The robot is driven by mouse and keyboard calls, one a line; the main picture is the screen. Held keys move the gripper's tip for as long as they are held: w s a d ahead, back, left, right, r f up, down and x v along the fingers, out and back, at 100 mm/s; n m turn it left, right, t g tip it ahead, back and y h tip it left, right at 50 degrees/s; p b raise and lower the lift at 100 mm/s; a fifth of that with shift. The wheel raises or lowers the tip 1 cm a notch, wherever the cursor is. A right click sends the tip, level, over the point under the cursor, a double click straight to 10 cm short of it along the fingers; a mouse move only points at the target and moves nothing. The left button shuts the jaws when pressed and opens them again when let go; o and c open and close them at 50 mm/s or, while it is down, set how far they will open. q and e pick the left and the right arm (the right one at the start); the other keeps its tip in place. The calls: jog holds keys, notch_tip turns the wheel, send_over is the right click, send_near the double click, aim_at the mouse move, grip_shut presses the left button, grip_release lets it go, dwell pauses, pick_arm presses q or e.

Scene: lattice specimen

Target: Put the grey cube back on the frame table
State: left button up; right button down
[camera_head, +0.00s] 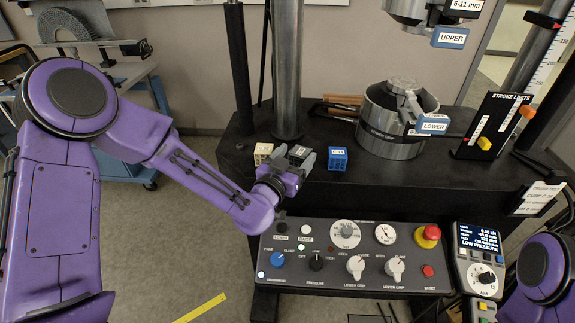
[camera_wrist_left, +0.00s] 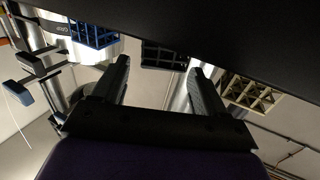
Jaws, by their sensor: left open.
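The grey cube (camera_head: 298,154) is a dark lattice block at the front edge of the black frame table (camera_head: 385,185), where it appears to rest. It sits between a beige lattice cube (camera_head: 263,153) and a blue lattice cube (camera_head: 337,158). My left gripper (camera_head: 294,158) is open, with one finger on each side of the grey cube. In the left wrist view, which is upside down, the grey cube (camera_wrist_left: 163,57) shows between the fingertips (camera_wrist_left: 159,66), with gaps at both sides. The fingers partly hide it in the head view. My right gripper is out of view.
A control panel (camera_head: 350,257) with knobs and a red stop button (camera_head: 427,236) lies below the table edge. A steel column (camera_head: 288,70) stands behind the cubes. The lower grip (camera_head: 395,125) is to the right. A handset (camera_head: 479,262) hangs at lower right.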

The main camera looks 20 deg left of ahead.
pick_arm(q)
jog(key=s+a+p, duration=0.1)
jog(key=s+p, duration=0.5)
jog(key=s, duration=0.5)
jog(key=shift+s+a+p, duration=0.2)
jog(key=shift+s+p, duration=0.15)
jog(key=shift+s, duration=0.05)
